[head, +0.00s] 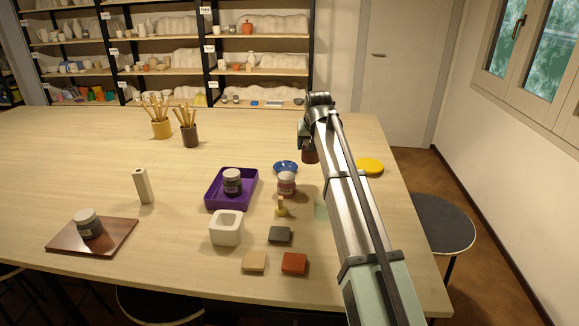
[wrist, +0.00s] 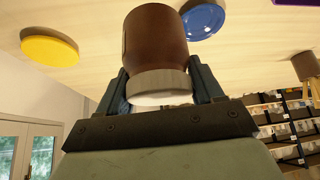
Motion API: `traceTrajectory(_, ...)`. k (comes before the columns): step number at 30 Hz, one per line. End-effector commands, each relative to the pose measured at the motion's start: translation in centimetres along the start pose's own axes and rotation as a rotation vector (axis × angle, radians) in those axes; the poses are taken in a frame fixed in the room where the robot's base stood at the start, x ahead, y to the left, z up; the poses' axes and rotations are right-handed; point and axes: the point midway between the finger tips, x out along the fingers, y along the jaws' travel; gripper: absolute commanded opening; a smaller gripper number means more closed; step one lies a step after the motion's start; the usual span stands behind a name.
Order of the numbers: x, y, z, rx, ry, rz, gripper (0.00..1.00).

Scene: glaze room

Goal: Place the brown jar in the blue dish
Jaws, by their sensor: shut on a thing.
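The brown jar (head: 310,156) is in my gripper, seen in the head view just right of the blue dish (head: 286,167). In the wrist view the brown jar (wrist: 155,40) has a pale lid at the gripper end, with a finger on each side. My gripper (wrist: 163,88) is shut on it; in the head view my gripper (head: 309,145) is partly hidden by my arm. The blue dish (wrist: 203,20) shows beside the jar in the wrist view, its near edge partly covered by the jar. The dish looks empty. I cannot tell the jar's exact height above the table.
A yellow dish (head: 370,166) lies right of my arm. A pink-brown jar (head: 286,184) stands just in front of the blue dish. Left of it is a purple tray (head: 214,203) holding a dark jar (head: 233,182). A white square pot (head: 226,229) and small blocks stand nearer. Table behind the dish is clear.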

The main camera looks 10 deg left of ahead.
Motion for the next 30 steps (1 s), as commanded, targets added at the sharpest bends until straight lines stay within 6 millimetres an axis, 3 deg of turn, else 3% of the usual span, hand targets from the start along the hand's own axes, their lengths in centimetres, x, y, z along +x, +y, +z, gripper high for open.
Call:
traceTrajectory(1,0.7,-2.1,-1.8,-0.016,-0.002,-0.017,0.25)
traceTrajectory(3,1.4,-4.5,-3.4,-0.037,-0.005,-0.039,0.25)
traceTrajectory(6,2.4,-6.9,-5.9,-0.069,-0.006,-0.067,0.25)
traceTrajectory(12,3.4,-8.1,-9.3,-0.125,0.005,-0.104,0.25)
traceTrajectory(20,3.9,-8.3,-8.8,-0.197,0.017,-0.117,0.25)
traceTrajectory(30,8.1,-8.2,-6.2,-0.198,0.018,-0.117,0.25)
